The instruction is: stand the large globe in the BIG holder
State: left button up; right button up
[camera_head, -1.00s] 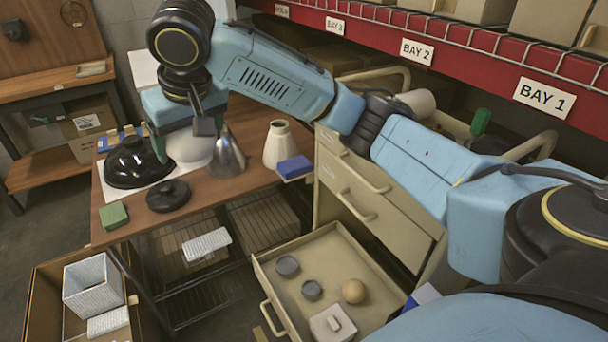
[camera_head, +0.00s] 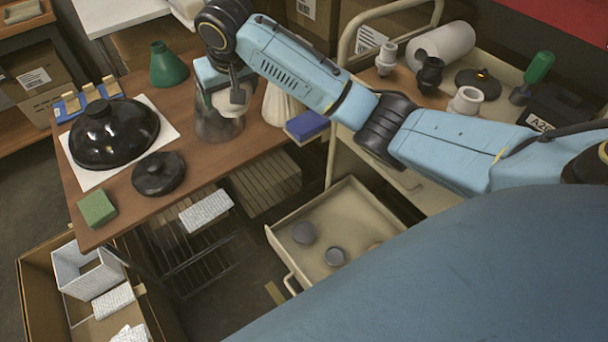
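My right gripper (camera_head: 226,98), on the arm coming in from the right, is over the wooden table. A white rounded globe (camera_head: 229,104) sits between its fingers, partly hidden by the gripper, and appears held. The globe overlaps the top of a grey, see-through cone shade (camera_head: 214,127); I cannot tell whether they touch. On the cart at right stand a white holder (camera_head: 387,60), a black holder (camera_head: 430,74) and a cream holder (camera_head: 466,101). I cannot read which is the BIG one. My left gripper is not in view.
A glossy black dome (camera_head: 115,133), a black lid (camera_head: 158,173), a green cone (camera_head: 168,66) and a blue block (camera_head: 307,125) crowd the table. An open drawer (camera_head: 283,243) juts out below the cart. A green-handled tool (camera_head: 539,68) stands on the cart.

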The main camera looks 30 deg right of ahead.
jog(key=s+d+f+b, duration=0.1)
jog(key=s+f, duration=0.4)
jog(key=f, duration=0.7)
jog(key=s+d+f+m+b, duration=0.1)
jog(key=s+d+f, duration=0.3)
jog(key=f, duration=0.8)
jog(key=s+d+f+m+b, duration=0.1)
jog(key=s+d+f, duration=0.1)
jog(key=s+f, duration=0.5)
jog(key=shift+d+f+h, duration=0.15)
jog(key=shift+d+f, duration=0.05)
jog(key=shift+f, duration=1.15)
jog(key=shift+d+f+h, duration=0.15)
jog(key=shift+f, duration=1.2)
jog(key=shift+f+b, duration=0.2)
jog(key=shift+b, duration=0.15)
jog(key=shift+f+b, duration=0.95)
jog(key=shift+b, duration=0.2)
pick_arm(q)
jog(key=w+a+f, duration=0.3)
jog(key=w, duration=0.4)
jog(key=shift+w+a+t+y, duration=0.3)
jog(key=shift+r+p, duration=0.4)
pick_arm(e)
jog(key=shift+s, duration=0.15)
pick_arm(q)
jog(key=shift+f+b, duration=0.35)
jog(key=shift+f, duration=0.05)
pick_arm(e)
jog(key=shift+f, duration=0.85)
